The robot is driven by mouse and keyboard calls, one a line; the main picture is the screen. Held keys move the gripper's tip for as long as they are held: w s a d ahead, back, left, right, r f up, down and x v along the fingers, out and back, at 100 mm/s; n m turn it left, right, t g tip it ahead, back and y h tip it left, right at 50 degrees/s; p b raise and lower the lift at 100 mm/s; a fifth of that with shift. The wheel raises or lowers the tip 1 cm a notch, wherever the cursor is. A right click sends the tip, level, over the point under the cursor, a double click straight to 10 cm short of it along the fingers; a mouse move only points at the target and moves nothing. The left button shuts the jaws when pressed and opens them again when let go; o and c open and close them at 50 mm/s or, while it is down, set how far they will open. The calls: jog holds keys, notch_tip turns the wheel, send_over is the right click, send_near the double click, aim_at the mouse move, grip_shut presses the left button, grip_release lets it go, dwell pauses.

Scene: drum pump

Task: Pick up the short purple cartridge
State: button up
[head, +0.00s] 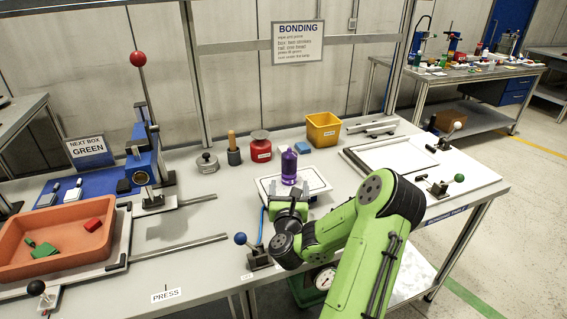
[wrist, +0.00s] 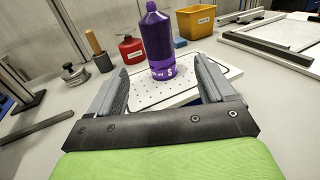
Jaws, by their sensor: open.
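The short purple cartridge (head: 289,167) stands upright on a white perforated plate (head: 318,184) near the middle of the bench. No contact with the cartridge shows.
A red jar (head: 260,147), a dark pot with a wooden handle (head: 234,150), a metal weight (head: 207,162) and a yellow bin (head: 323,129) stand behind. A blue-knobbed lever (head: 240,239) is at the front edge. An orange tray (head: 60,220) and a blue press (head: 145,160) are left.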

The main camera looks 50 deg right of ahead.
aim_at(289, 169)
jog(key=p+x, duration=0.3)
jog(key=x, duration=0.4)
jog(key=shift+w+d+r, duration=0.15)
jog(key=shift+w+d, duration=0.1)
jog(key=shift+d, duration=0.05)
jog(key=x, duration=0.5)
jog(key=shift+w+d+f, duration=0.2)
jog(key=shift+r, duration=0.1)
jog(key=c, duration=1.1)
notch_tip(289, 169, up, 10)
jog(key=p, duration=0.6)
jog(key=shift+p, duration=0.3)
jog(key=shift+c, duration=0.2)
